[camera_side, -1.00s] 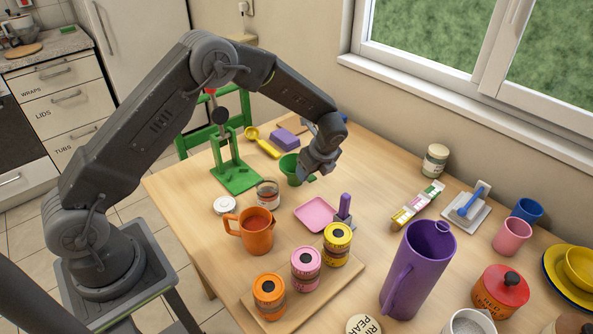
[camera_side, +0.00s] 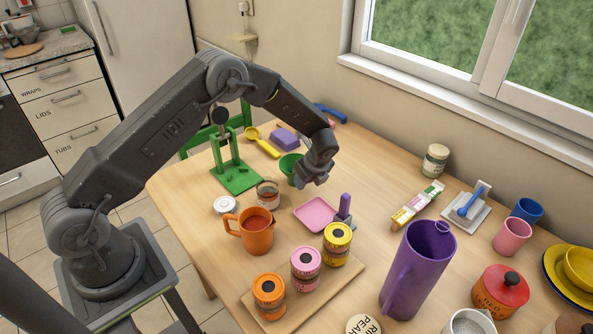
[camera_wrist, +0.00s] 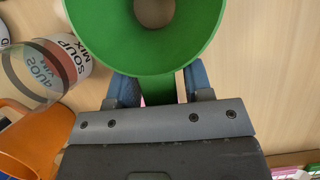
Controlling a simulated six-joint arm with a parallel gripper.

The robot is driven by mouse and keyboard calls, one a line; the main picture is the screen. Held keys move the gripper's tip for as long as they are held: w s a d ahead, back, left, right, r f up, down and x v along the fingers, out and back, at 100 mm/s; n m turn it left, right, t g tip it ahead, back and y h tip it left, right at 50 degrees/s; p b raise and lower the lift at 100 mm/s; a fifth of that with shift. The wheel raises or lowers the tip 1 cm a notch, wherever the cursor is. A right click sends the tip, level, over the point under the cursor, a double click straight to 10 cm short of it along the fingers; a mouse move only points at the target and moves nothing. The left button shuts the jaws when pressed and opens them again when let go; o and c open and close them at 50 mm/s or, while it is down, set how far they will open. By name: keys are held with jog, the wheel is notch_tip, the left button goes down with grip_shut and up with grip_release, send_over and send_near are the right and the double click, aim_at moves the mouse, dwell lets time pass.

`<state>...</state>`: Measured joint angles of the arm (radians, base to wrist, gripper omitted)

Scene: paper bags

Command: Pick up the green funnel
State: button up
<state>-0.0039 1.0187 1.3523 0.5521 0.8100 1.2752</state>
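The green funnel (camera_side: 288,168) stands on the table, right of the green stand, partly hidden by my gripper in the side view. In the wrist view its wide round mouth (camera_wrist: 98,45) fills the upper middle, with the hole inside. My gripper (camera_side: 300,182) is low beside the funnel's right side. In the wrist view its two blue fingers (camera_wrist: 160,88) are apart, tips at the funnel's near rim. A narrow green part of the funnel shows between them. Neither finger is seen closed on it.
A glass soup-mix jar (camera_side: 268,194) and an orange jug (camera_side: 256,230) stand close to the funnel. A pink tray (camera_side: 316,214) lies in front of my gripper. The green stand (camera_side: 235,175) is to the left.

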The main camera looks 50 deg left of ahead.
jog(key=c, duration=0.7)
jog(key=shift+r, duration=0.1)
jog(key=shift+r, duration=0.5)
notch_tip(320, 180, up, 3)
jog(key=shift+f, duration=0.1)
jog(key=s+a+r, duration=0.6)
jog(key=a+r, duration=0.1)
jog(key=a, duration=0.2)
jog(key=s+d+r+n+g, duration=0.1)
jog(key=d+r+n+g, duration=0.2)
jog(key=d+n, duration=0.5)
jog(key=d+r, duration=0.1)
jog(key=d, duration=0.1)
jog(key=shift+s+d+h, duration=0.3)
jog(key=shift+s+h, duration=0.1)
jog(key=shift+r, duration=0.1)
